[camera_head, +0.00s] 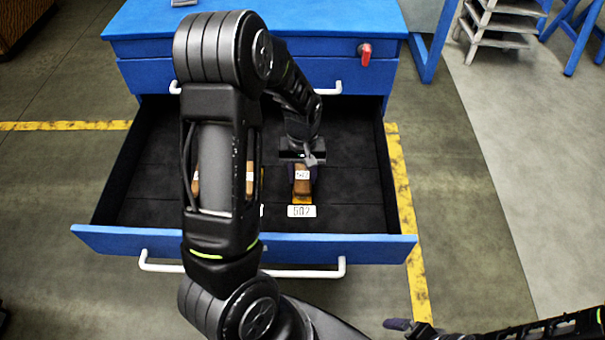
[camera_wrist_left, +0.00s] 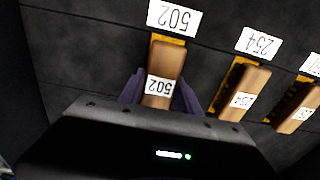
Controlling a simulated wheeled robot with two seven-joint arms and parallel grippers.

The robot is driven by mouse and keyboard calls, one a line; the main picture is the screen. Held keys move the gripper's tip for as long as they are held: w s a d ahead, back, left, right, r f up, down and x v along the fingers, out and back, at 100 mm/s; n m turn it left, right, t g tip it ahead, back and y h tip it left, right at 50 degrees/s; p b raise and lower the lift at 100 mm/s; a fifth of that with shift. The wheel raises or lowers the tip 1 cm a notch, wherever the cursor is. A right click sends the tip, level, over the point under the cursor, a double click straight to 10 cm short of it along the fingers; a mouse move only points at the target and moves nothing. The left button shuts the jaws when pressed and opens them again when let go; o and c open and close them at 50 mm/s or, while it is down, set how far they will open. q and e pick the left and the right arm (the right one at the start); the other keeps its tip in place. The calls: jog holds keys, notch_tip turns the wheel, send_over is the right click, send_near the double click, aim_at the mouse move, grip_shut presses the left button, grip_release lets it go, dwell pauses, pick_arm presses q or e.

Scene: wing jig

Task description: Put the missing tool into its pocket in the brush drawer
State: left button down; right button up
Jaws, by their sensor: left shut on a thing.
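The open brush drawer (camera_head: 345,212) has a black lined floor. The brush with the wooden handle (camera_head: 302,187), labelled 502, is at its right half, by the floor label 502 (camera_head: 301,211). It also shows in the left wrist view (camera_wrist_left: 168,62), its end over a yellow pocket (camera_wrist_left: 154,39) beside the matching label (camera_wrist_left: 174,18). My left gripper (camera_head: 303,166) is shut on this brush, purple fingers on both sides. Whether the brush is fully seated I cannot tell. My right gripper (camera_head: 398,324) is partly in view at the bottom edge, its jaws unclear.
In the left wrist view, a brush labelled 254 (camera_wrist_left: 246,88) and another brush (camera_wrist_left: 298,106) lie in yellow pockets to the right. My left arm hides part of the drawer. A red knob (camera_head: 365,52) sits on the cabinet front. The drawer's right side is bare.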

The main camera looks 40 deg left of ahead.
pick_arm(q)
jog(key=shift+f, duration=0.35)
dwell(0.3)
jog(key=c, duration=0.8)
grip_release()
jog(key=shift+o, duration=0.2)
jog(key=shift+r, duration=0.1)
jog(key=shift+r, duration=3.85)
